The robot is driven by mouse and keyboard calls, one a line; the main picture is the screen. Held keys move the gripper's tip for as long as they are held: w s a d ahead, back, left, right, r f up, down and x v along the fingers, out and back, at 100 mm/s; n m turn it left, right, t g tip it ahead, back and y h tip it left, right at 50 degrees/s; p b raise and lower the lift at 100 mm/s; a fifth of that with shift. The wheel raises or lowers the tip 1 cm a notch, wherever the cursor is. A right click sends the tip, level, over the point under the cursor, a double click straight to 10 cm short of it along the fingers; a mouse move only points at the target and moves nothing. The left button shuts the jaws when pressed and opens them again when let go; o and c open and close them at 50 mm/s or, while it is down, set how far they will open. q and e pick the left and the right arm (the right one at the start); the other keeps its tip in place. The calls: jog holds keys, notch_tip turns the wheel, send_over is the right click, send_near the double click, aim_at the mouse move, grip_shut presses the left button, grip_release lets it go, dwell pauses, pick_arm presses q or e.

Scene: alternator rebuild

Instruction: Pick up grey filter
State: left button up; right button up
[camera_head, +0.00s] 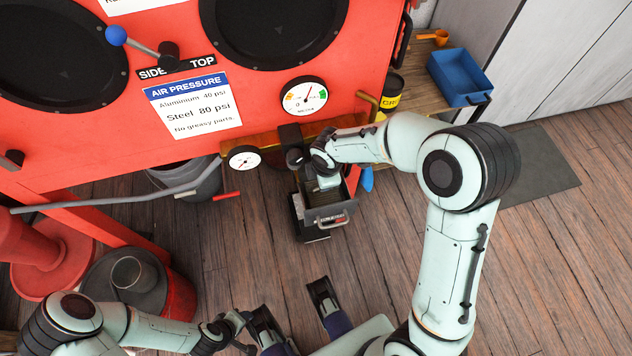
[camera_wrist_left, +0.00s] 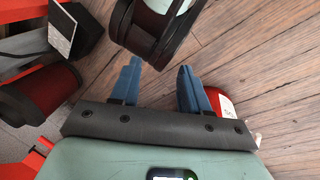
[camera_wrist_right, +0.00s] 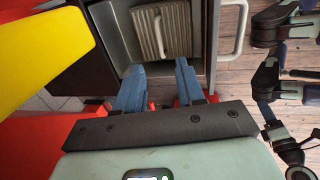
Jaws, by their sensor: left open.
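The grey filter (camera_wrist_right: 160,30) is a pleated, beige-grey block. It sits in an open metal drawer (camera_wrist_right: 118,38) in the right wrist view. My right gripper (camera_wrist_right: 158,75) points at the drawer with its two blue fingers apart and nothing between them. The filter lies ahead of the fingertips, and I cannot tell the exact distance. In the head view my right arm reaches to the open drawer unit (camera_head: 312,228) under the red cabinet and hides much of its inside. My left gripper (camera_wrist_left: 155,78) is open and empty, low at the front left and away from the filter.
The red blasting cabinet (camera_head: 250,95) overhangs the drawer. The drawer front has a pale handle (camera_wrist_right: 238,28). A grey bucket (camera_head: 190,182), hose and red bin (camera_head: 178,305) stand left. A bench with a blue tray (camera_head: 460,78) is right. Wooden floor is clear at lower right.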

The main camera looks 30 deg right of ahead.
notch_tip(320, 180, down, 2)
jog(key=f, duration=0.1)
jog(key=b, duration=0.3)
send_over(321, 194)
notch_tip(321, 194, down, 4)
jog(key=shift+f, duration=0.1)
pick_arm(q)
jog(key=shift+t+y, duration=0.4)
jog(key=shift+t, duration=0.2)
jog(key=w+a+f, duration=0.2)
jog(key=w, duration=0.1)
jog(key=shift+w+f+p, duration=0.2)
jog(key=shift+f+p, duration=0.1)
jog(key=shift+f, duration=0.05)
pick_arm(e)
grip_shut()
